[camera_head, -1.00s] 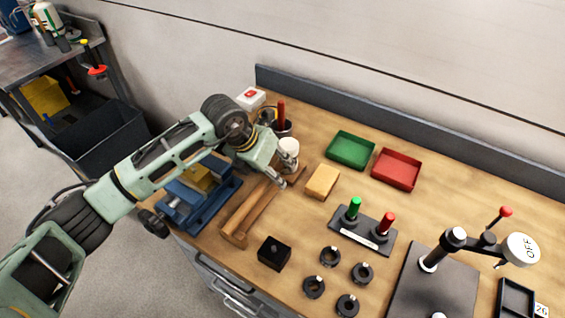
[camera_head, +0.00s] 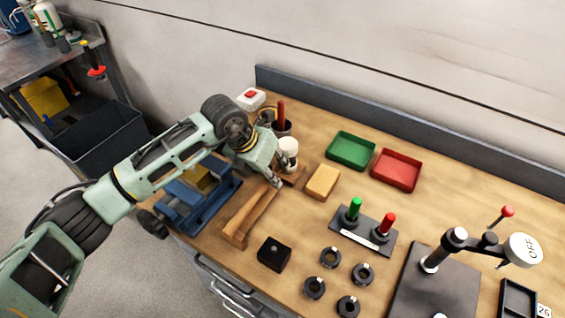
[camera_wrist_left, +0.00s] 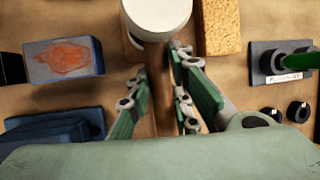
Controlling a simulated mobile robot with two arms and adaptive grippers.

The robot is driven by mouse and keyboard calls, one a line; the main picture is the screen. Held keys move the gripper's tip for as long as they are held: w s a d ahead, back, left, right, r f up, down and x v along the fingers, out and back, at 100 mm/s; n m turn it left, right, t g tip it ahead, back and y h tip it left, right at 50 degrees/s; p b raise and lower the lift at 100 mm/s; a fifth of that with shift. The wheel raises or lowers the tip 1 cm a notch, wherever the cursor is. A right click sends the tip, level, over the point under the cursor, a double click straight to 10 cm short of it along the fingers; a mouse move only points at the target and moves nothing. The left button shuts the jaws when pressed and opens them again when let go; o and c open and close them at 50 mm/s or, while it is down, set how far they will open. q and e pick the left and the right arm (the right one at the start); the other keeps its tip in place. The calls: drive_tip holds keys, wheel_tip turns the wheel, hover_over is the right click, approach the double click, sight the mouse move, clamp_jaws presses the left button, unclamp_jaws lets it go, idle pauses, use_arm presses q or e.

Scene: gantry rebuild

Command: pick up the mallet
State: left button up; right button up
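My left gripper (camera_head: 279,178) is low over the mallet's far part. In the left wrist view its fingers (camera_wrist_left: 160,66) sit close against both sides of the wood, so it looks shut on it. The mallet still appears to rest on the bench. My right gripper is not in view.
A yellow sponge-like block (camera_head: 322,181) is close on the right, a blue vise-like fixture (camera_head: 206,205) on the left. A black block (camera_head: 274,253) lies in front. Green (camera_head: 351,149) and red (camera_head: 396,169) trays are farther right.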

use_arm(q)
clamp_jaws()
drive_tip(key=shift+w, duration=0.1)
